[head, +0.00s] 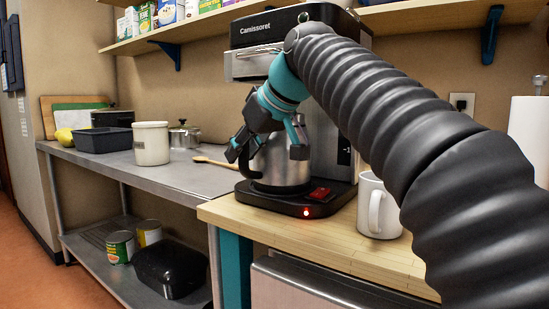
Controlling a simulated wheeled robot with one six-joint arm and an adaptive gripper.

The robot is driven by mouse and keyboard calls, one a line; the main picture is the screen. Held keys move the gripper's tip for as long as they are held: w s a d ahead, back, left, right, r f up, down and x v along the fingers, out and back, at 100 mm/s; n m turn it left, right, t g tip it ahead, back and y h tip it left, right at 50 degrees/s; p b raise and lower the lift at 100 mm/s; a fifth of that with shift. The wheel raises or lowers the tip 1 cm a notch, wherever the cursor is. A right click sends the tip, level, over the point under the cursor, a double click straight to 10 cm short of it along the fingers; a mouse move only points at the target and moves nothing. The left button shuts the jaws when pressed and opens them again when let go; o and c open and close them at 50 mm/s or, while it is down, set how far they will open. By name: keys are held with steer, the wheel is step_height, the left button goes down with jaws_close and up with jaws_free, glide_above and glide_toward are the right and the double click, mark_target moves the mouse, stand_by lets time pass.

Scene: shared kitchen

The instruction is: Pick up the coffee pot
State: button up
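The coffee pot (285,162) is a silver metal pot with a dark handle. It stands on the black base of the coffee machine (310,197), with a red switch and a lit red light at the front. My gripper (268,152) is at the pot's upper front, pointing down, with its fingers spread apart on either side of the handle. I cannot tell whether either finger touches the pot. My gripper and arm hide the pot's top and part of the machine.
A white mug (377,207) stands right of the machine on the wooden counter (330,243). A paper towel roll (529,135) is at the far right. The steel table (190,178) at left holds a wooden spoon, white canister (151,144) and dark tub (103,140). Shelves hang above.

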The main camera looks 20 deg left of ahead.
jaws_close()
steer(key=shift+r, duration=0.3)
